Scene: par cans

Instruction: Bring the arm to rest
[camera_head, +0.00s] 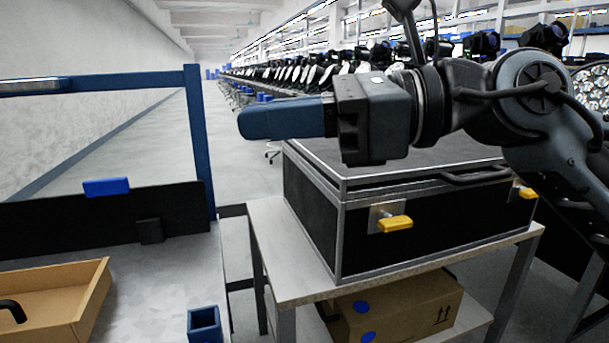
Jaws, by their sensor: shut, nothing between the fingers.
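My gripper (243,122) shows in the head view with its blue fingers together and nothing between them. It points left, held in the air above and in front of a black flight case. My arm reaches in from the right edge, roughly level at the wrist. The gripper appears apart from the case lid and from the blue post to its left.
The black case (440,228) with yellow latches stands on a grey table (290,275). A cardboard box (405,306) sits on its lower shelf. At left are a blue-framed bench (150,290), a cardboard tray (60,318) and a small blue holder (204,326). An aisle lies between.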

